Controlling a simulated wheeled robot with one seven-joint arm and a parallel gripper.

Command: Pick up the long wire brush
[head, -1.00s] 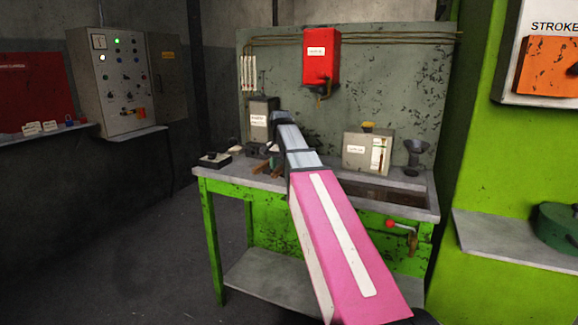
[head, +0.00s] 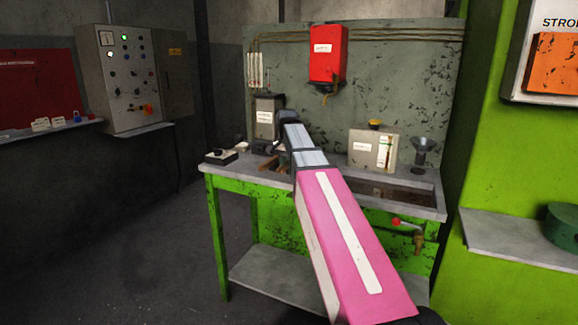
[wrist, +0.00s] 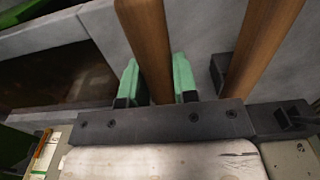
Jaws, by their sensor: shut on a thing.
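In the wrist view my gripper (wrist: 157,82) has its two green fingertips on either side of a brown wooden handle (wrist: 148,45), shut on it. I take this handle for the long wire brush; its bristle end is out of view. A second wooden handle (wrist: 262,45) stands to the right, apart from the fingers. In the head view my arm hides the fingertips, and a bit of brown wood (head: 268,163) shows just left of the arm over the bench. I cannot tell whether the held handle is clear of the bench.
The green bench (head: 226,185) has a grey top with a sunken basin (head: 405,195) at right. A grey box (head: 268,117), a black device (head: 221,156), a labelled box (head: 373,150) and a dark funnel-like piece (head: 423,152) stand on it. A red box (head: 328,54) hangs behind.

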